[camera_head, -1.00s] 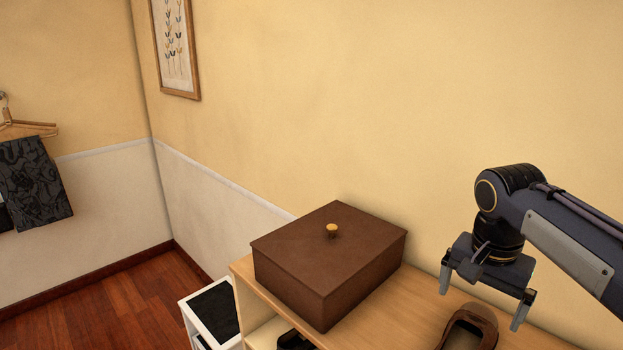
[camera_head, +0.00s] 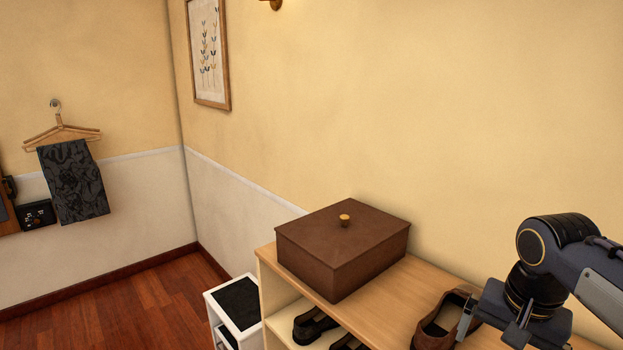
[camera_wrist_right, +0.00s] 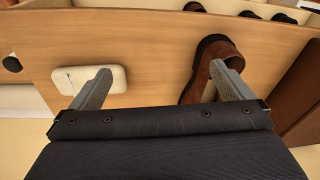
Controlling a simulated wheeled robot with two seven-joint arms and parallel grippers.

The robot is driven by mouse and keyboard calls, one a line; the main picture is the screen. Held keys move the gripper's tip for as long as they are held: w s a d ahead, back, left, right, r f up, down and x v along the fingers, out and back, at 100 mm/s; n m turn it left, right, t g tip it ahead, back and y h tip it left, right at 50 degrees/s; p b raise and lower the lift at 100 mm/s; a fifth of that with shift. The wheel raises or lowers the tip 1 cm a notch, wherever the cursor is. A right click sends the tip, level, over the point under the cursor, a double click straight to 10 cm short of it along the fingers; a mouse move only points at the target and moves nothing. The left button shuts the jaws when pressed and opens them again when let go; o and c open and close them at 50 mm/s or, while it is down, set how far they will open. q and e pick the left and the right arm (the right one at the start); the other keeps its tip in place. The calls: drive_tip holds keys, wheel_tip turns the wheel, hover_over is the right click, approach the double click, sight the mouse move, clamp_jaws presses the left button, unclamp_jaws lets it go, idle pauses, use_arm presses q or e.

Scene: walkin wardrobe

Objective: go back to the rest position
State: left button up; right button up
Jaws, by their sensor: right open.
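My right gripper (camera_head: 492,330) comes in from the right in the head view, pointing down beside a brown shoe (camera_head: 442,318) on top of the wooden shelf unit (camera_head: 400,296). In the right wrist view the two fingers of my right gripper (camera_wrist_right: 165,88) stand wide apart with nothing between them. The brown shoe (camera_wrist_right: 209,68) shows there beside and partly behind the right finger. I cannot tell whether they touch. My left gripper is not in view.
A lidded brown box (camera_head: 343,250) sits on the shelf unit. Dark shoes (camera_head: 313,326) stand on the shelf below. A white stand (camera_head: 236,306) is on the floor to its left. A white block (camera_wrist_right: 117,79) lies on the top. The floor (camera_head: 130,310) at left is clear.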

drive_tip(key=s+a+f+n+t+y, duration=0.4)
drive_tip(key=s+a+f+n, duration=0.2)
drive_tip(key=s+a+f, duration=0.3)
drive_tip(key=s+f, duration=0.1)
drive_tip(key=s, duration=0.3)
drive_tip(key=shift+a+n, duration=0.3)
drive_tip(key=shift+a, duration=0.1)
drive_tip(key=shift+f, duration=0.1)
